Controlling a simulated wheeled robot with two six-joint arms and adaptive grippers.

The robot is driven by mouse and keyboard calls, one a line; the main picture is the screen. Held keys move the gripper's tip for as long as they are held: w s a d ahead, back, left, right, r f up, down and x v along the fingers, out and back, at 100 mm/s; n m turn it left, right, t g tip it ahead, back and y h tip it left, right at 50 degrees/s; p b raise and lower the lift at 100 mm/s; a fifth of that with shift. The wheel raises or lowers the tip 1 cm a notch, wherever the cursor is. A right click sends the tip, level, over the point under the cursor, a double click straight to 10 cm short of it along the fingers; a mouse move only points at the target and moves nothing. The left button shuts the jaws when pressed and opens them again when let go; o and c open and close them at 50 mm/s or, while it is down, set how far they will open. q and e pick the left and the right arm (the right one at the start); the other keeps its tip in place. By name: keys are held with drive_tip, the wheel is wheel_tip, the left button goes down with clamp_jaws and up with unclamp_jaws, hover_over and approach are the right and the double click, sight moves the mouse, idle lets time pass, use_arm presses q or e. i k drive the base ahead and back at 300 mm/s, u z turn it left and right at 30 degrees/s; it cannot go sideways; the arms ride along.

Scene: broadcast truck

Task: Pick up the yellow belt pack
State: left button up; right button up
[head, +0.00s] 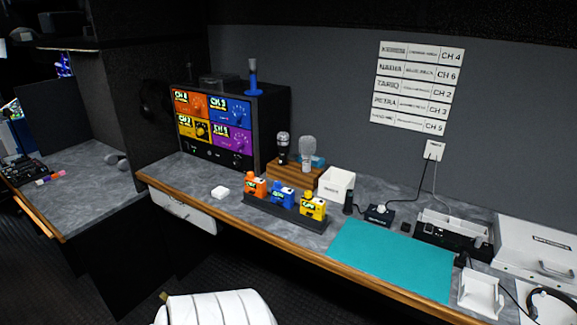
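The yellow belt pack (313,208) stands upright at the right end of a dark rack (287,216) near the front edge of the grey desk. A blue belt pack (283,198) and an orange belt pack (255,188) stand beside it to its left in the same rack. The lower part of each pack is hidden by the rack. Neither of my grippers shows in the head view.
A teal mat (391,260) lies right of the rack. A white box (337,184) and a wooden block (296,174) with microphones stand behind it. A four-colour panel (214,126) stands at the back left. A white chair (215,308) is in front of the desk.

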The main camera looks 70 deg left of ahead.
sight(316, 204)
drive_tip(key=u, duration=0.45)
drive_tip(key=i, duration=0.3)
drive_tip(key=u, duration=1.15)
drive_tip(key=i, duration=0.7)
drive_tip(key=z, duration=0.45)
